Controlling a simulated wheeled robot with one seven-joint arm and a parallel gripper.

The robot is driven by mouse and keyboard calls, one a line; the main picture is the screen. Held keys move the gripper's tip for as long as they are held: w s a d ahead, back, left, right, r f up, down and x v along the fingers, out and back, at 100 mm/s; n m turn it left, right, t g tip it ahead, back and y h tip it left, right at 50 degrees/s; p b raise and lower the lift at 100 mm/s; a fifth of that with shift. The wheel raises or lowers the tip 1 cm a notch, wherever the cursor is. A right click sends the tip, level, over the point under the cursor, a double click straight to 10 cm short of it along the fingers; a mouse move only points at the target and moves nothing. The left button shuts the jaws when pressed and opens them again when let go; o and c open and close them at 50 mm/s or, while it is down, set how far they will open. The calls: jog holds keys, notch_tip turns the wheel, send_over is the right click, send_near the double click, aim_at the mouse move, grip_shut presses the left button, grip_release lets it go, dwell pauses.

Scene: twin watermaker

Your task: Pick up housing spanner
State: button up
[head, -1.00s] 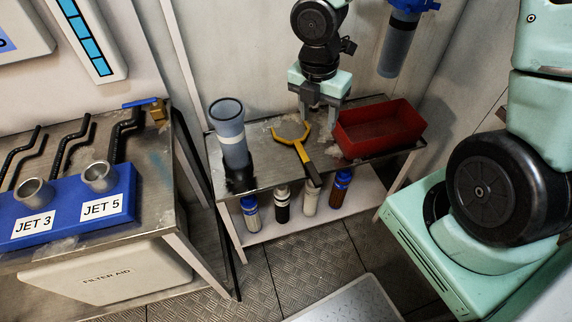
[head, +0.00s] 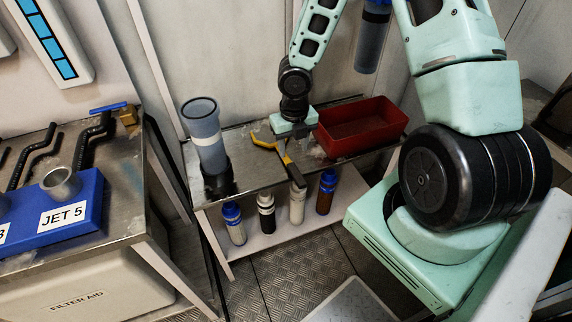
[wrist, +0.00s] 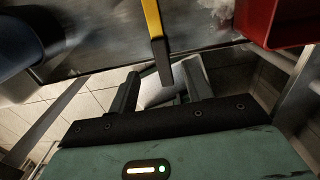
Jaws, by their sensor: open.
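The housing spanner (head: 285,157) has a yellow forked head and a dark handle. It lies on the metal bench with its handle reaching over the front edge. My gripper (head: 288,142) is open and low over the bench, close to the spanner's middle. In the wrist view the spanner's yellow and black handle (wrist: 156,38) runs down from the top, and its dark end shows between the two spread fingers of my gripper (wrist: 160,72). The forked head is out of the wrist view. Contact with the fingers cannot be told.
A red bin (head: 360,128) stands just right of my gripper, also in the wrist view (wrist: 280,22). A clear blue-grey housing (head: 207,140) stands on the left. Several bottles (head: 266,212) stand on the shelf below. A side bench (head: 125,200) is at left.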

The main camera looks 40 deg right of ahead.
aim_at(294, 168)
jog(key=f+b, duration=0.1)
jog(key=f, duration=0.1)
jog(key=f+b, duration=0.1)
jog(key=f, duration=0.2)
jog(key=f+b, duration=0.2)
jog(key=f, duration=0.1)
jog(key=shift+s, duration=0.3)
jog(key=shift+r, duration=0.1)
grip_shut()
